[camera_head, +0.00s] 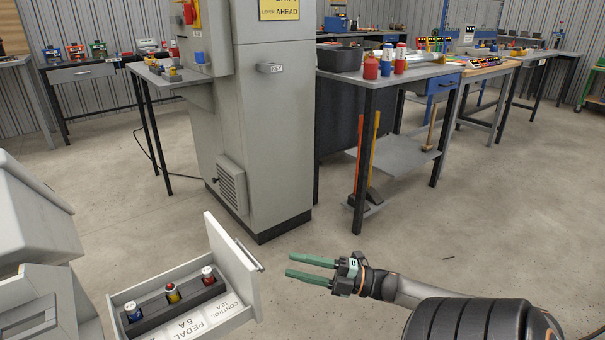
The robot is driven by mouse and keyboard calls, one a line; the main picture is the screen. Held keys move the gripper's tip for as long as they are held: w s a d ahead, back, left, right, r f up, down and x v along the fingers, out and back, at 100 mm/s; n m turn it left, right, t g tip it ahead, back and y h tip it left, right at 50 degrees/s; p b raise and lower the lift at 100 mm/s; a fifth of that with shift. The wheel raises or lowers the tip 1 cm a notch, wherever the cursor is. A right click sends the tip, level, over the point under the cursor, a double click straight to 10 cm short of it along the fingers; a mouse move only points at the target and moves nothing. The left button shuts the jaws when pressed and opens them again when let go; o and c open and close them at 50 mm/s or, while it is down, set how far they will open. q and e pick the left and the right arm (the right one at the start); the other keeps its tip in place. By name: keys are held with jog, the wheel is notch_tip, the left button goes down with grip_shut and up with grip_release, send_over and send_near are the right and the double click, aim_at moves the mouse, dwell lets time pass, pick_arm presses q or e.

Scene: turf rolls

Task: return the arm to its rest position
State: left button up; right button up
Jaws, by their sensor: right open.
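My right gripper (311,268) is in the lower middle, with its arm coming in from the lower right. Its two green fingers are apart and point left, with nothing between them. The fingertips are a short way right of the front panel of an open drawer (246,268), and appear apart from it. My left gripper is not in view.
The open drawer holds a dark rack with several small fuse-like cylinders (173,293) and labels. A tall grey cabinet (272,120) stands ahead. A workbench (385,78) with red bottles (370,67) is to its right. The floor (440,225) beyond my right arm is mostly clear.

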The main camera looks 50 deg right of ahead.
jog(key=shift+s+d+f, duration=0.1)
jog(key=shift+s+d, duration=0.05)
jog(key=shift+s, duration=0.15)
jog(key=shift+w, duration=0.1)
dwell(0.3)
